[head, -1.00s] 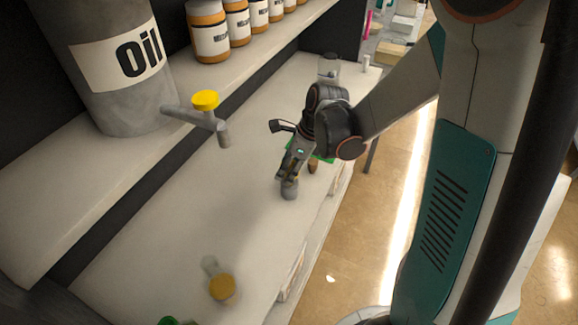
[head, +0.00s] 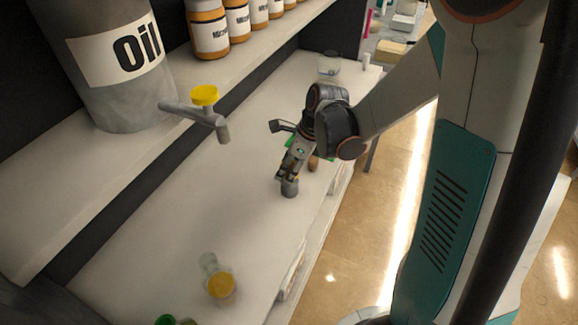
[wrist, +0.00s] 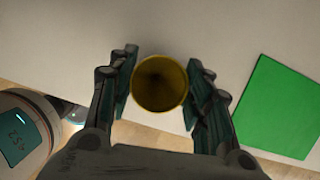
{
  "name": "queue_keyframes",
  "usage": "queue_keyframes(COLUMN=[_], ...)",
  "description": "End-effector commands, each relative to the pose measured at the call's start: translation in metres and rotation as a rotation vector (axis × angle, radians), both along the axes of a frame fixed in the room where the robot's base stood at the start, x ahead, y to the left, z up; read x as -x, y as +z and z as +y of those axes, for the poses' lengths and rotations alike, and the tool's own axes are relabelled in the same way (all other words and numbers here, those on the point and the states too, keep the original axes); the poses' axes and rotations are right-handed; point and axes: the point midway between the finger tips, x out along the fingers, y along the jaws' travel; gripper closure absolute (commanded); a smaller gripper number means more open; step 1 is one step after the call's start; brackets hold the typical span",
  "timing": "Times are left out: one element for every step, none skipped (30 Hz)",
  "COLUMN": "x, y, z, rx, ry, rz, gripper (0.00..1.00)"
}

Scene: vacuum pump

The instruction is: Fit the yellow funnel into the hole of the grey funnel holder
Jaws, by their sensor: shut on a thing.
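My gripper (head: 288,177) is shut on the yellow funnel (wrist: 136,88). In the wrist view, the funnel's round rim and dark inside face the camera between the two fingers. In the head view, the fingers hide most of the funnel. A short grey cylinder (head: 289,188), which looks like the grey funnel holder, stands upright on the white bench directly below the fingertips. Its hole is hidden, and I cannot tell whether the funnel is inside it. The holder does not show in the wrist view.
A grey tap with a yellow knob (head: 204,95) juts out from the oil drum (head: 125,60) at the left. A yellow-capped bottle (head: 221,286) is on the bench (head: 180,220) nearer me. A green sheet (wrist: 280,108) lies right of the gripper. The bench's middle is clear.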

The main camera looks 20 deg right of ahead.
Motion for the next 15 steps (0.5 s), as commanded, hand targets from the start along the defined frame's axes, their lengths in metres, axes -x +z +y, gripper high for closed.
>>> queue_keyframes(x=[0.0000, 0.0000, 0.0000, 0.0000, 0.0000, 0.0000, 0.0000, 0.0000, 0.0000, 0.0000, 0.0000, 0.0000, 0.0000, 0.0000, 0.0000], y=[-0.0018, -0.0024, -0.0032, -0.0037, -0.0042, -0.0050, -0.0055, -0.0060, -0.0068, -0.0073, -0.0079, -0.0086, -0.0091, -0.0097, -0.0104], z=[0.0000, 0.0000, 0.0000, 0.0000, 0.0000, 0.0000, 0.0000, 0.0000, 0.0000, 0.0000, 0.0000, 0.0000, 0.0000, 0.0000, 0.0000], rx=[0.000, 0.000, 0.000, 0.000, 0.000, 0.000, 0.000, 0.000, 0.000, 0.000, 0.000, 0.000, 0.000, 0.000, 0.000], ry=[0.000, 0.000, 0.000, 0.000, 0.000, 0.000, 0.000, 0.000, 0.000, 0.000, 0.000, 0.000, 0.000, 0.000, 0.000], rz=[0.000, 0.000, 0.000, 0.000, 0.000, 0.000, 0.000, 0.000, 0.000, 0.000, 0.000, 0.000, 0.000, 0.000, 0.000], gripper=[0.75, 0.75, 0.75, 0.75, 0.75, 0.75, 0.75, 0.75, 0.75, 0.75, 0.75, 0.75, 0.75, 0.75, 0.75])
